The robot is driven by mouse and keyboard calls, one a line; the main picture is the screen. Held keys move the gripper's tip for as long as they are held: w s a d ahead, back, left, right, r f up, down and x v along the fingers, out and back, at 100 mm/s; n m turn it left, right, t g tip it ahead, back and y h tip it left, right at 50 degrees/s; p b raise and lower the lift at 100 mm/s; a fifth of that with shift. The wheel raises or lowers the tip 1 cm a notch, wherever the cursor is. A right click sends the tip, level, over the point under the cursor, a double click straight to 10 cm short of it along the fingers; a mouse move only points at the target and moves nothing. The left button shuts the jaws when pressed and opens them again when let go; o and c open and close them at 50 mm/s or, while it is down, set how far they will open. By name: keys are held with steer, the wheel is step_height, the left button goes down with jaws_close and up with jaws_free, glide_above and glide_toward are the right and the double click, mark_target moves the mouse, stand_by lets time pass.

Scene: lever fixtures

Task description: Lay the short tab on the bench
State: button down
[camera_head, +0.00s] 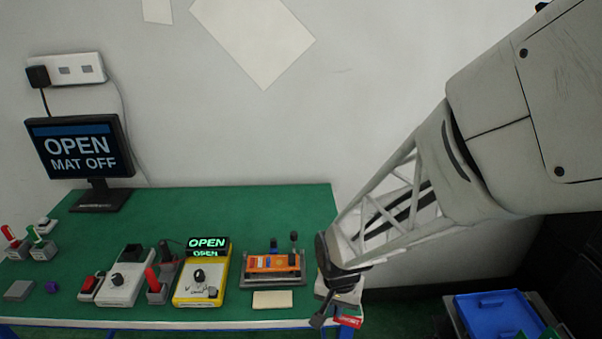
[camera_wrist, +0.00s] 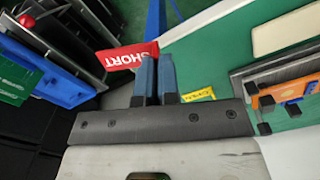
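The short tab (camera_wrist: 120,57) is a flat red tag with white letters, just left of my fingertips in the wrist view. My gripper (camera_wrist: 157,62) has its two blue-grey fingers close together, and the tab's right end lies at their tips, seemingly pinched between them. In the head view the red tab (camera_head: 348,320) shows at the bench's front right corner, beside my dark gripper. The tab appears held clear of the surface, near the edge. The green-topped bench (camera_head: 235,215) is to the left of my arm in the head view.
An orange fixture (camera_head: 272,263) on a grey base and a pale block (camera_head: 272,300) stand left of my gripper. A yellow tab (camera_wrist: 198,95) lies near my right finger. A blue tray (camera_head: 498,312) is off the bench at right. The bench's back middle is clear.

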steer(key=w, duration=0.3)
steer(key=w+a, duration=0.1)
steer(key=w, duration=0.2)
steer(key=w+f, duration=0.1)
steer(key=w, duration=0.2)
steer(key=shift+w+a, duration=0.25)
steer(key=shift+a, duration=0.1)
steer(key=shift+f, duration=1.7)
steer(key=shift+f, duration=0.1)
steer(key=c, duration=1.4)
jaws_free()
steer(key=shift+o, duration=0.2)
step_height(320, 180, up, 12)
